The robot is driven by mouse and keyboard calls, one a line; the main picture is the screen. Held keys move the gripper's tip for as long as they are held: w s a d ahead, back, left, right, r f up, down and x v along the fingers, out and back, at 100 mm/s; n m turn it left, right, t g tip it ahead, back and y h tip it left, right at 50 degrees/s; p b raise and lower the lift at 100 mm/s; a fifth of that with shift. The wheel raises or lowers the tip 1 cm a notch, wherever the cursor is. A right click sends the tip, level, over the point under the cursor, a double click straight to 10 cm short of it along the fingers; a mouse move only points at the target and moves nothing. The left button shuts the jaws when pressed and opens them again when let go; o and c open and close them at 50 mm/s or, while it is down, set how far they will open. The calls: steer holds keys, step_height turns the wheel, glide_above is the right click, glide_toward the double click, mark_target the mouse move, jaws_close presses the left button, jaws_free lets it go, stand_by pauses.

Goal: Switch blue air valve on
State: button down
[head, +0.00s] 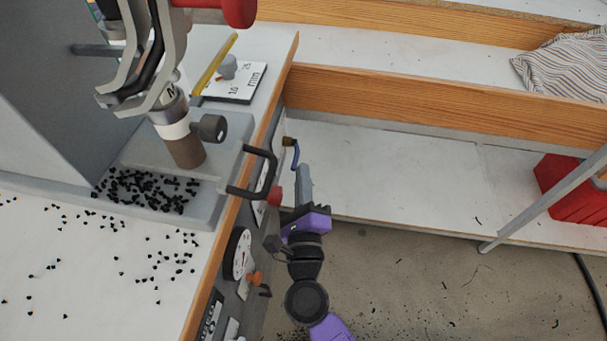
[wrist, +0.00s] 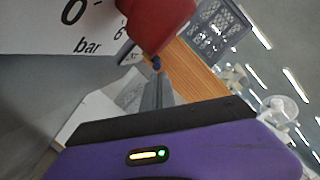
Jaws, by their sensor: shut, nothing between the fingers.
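The air valve shows in the head view as a brass fitting with a blue lever (head: 296,153) on the side face of the press bench. The lever slants down and to the right from the fitting. My gripper (head: 303,168) is shut and empty, with its fingertips at or very close to the lower end of the lever; I cannot tell whether they touch. In the wrist view, a small blue bit of the lever (wrist: 156,64) shows just beyond the tips of my shut fingers (wrist: 156,76). The rest of the valve is hidden there.
A red knob (wrist: 160,22) hangs close to my fingers in the wrist view, beside a bar gauge (wrist: 75,25). A black handle (head: 262,170), a dial gauge (head: 238,254) and an orange knob (head: 254,279) line the bench side. A red box (head: 570,190) stands at right.

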steer(key=shift+r+g+p, duration=0.4)
steer(key=shift+r+p, duration=0.35)
steer(key=shift+p, duration=1.6)
steer(key=shift+r+p, duration=0.1)
steer(key=shift+p, duration=0.45)
steer(key=r+p, duration=0.1)
steer(key=p, duration=0.3)
steer(key=shift+r+g, duration=0.3)
steer(key=shift+r, duration=0.05)
steer(key=shift+f, duration=0.1)
